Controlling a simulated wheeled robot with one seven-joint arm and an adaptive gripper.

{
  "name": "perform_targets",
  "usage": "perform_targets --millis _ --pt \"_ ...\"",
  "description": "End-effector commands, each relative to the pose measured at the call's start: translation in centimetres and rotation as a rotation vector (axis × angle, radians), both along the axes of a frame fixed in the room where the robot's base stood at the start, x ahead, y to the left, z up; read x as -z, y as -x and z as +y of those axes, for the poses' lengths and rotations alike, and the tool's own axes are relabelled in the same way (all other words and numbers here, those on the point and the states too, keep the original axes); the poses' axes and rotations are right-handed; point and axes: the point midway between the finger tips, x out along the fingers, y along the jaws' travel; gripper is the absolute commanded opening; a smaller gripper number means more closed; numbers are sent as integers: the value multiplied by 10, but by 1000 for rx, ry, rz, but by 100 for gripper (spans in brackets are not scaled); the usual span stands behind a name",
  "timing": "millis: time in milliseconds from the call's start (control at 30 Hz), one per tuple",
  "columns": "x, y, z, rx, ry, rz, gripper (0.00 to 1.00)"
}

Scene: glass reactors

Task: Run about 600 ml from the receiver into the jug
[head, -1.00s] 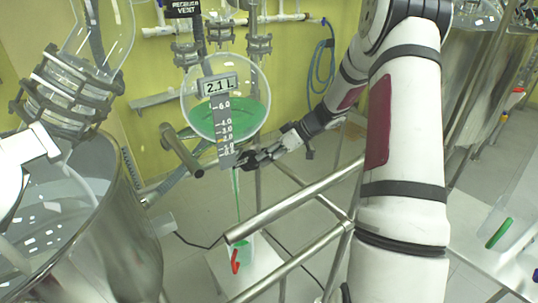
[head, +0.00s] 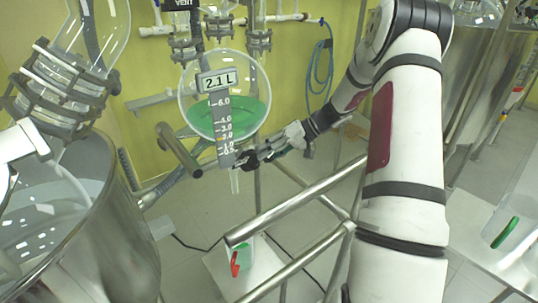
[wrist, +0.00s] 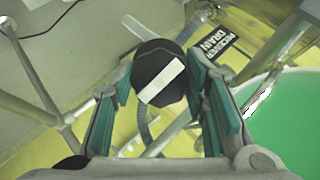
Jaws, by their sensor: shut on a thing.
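The receiver (head: 262,92) is a round glass vessel with green liquid in its lower part. Its display (head: 217,80) reads 2.1 L above a graduated scale. My gripper (head: 243,162) is at the receiver's outlet, below the bowl. In the wrist view my gripper (wrist: 162,75) is shut around a round black drain knob (wrist: 152,59) with a diagonal white bar. A "RECEIVER DRAIN" label (wrist: 217,44) is beside it. The clear spout (head: 235,182) points down, with no green stream visible under it. The jug (head: 247,254), pale with a red part, stands below, partly hidden by a rail.
Metal rails (head: 295,205) cross in front of the jug. A large steel vessel (head: 105,245) stands at left, with a glass reactor neck above it. A blue hose (head: 327,60) hangs on the back wall. A green-handled item (head: 505,232) lies at right.

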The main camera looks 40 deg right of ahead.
Motion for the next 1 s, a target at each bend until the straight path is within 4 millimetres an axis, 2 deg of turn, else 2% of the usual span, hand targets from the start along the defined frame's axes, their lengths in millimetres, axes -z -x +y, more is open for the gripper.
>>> perform_targets --millis 300,833,867,933,1000 --pt "0 0 -1 62 -83 63 13" --pt "0 0 -1 76 -99 76 13" --pt "0 0 -1 75 -99 76 43" --pt "0 0 -1 75 -99 76 59" --pt "0 0 -1 74 -99 76 61"
